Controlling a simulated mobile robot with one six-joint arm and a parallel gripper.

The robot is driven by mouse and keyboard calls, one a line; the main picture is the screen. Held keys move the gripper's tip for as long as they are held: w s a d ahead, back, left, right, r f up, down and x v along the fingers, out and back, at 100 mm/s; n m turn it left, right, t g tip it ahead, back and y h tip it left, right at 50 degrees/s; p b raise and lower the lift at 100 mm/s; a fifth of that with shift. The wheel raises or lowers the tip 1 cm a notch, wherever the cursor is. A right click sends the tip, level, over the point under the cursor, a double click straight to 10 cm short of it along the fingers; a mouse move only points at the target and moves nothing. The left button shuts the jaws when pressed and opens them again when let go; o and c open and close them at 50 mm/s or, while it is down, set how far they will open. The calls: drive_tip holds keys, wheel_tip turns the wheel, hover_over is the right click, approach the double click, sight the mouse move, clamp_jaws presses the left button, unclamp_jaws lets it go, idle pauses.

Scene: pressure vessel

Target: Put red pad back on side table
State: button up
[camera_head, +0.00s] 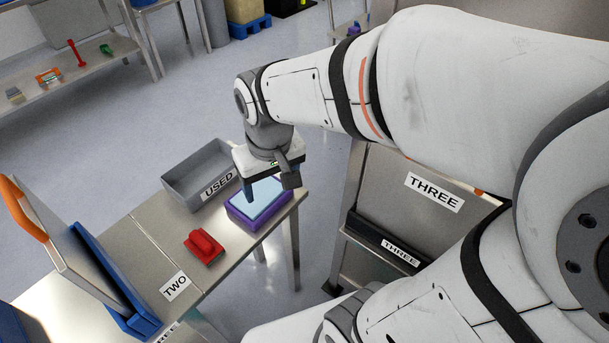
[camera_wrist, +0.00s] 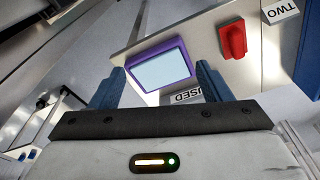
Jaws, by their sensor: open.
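The red pad (camera_head: 204,246) lies on the steel side table (camera_head: 150,245), between the TWO label and the purple box. It also shows in the wrist view (camera_wrist: 232,39), at the upper right, on the tabletop. My gripper (camera_head: 268,188) is above the table's far right end, over the purple box (camera_head: 243,221) with its light blue top. In the wrist view my two blue fingers (camera_wrist: 155,88) are spread apart with nothing between them, and the purple box (camera_wrist: 162,66) shows beyond them. The red pad is off to one side of my gripper, not touching it.
A grey bin labelled USED (camera_head: 199,172) stands behind the purple box. A blue holder (camera_head: 118,285) with an orange-handled panel stands at the table's left. Stands labelled THREE (camera_head: 434,192) are to the right. A shelf with tools (camera_head: 60,75) is at the far left.

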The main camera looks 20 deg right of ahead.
drive_tip(key=s+d+m, duration=0.2)
drive_tip(key=s+d, duration=0.2)
drive_tip(key=d, duration=0.2)
drive_tip(key=shift+d+r+t, duration=0.15)
drive_tip(key=shift+d+t, duration=0.1)
drive_tip(key=shift+t, duration=0.15)
